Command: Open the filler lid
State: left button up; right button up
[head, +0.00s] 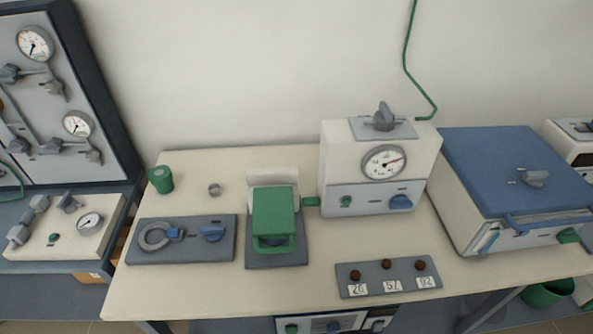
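I cannot tell for sure which part is the filler lid. A green flap-like cover (273,211) with a handle at its front sits on a small cream unit with a grey base plate (277,260), and it looks lowered. Something blue shows under its front edge. A large blue lid (515,165) with a grey knob (534,179) and a front bar lies shut on the cream box furnace (462,222) at the right. Neither of my grippers is in view.
A cream gauge unit (335,160) with a grey knob on top stands mid-table. A grey panel (221,251) with a ring and blue knob lies left, near a green cup (161,180) and small metal ring (214,190). A numbered strip (350,270) lies at the front.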

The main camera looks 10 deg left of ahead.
aim_at(273, 215)
jog(key=k+j+z, duration=0.3)
jog(key=k+j, duration=0.15)
jog(key=k+j+z, duration=0.3)
jog(key=k, duration=0.3)
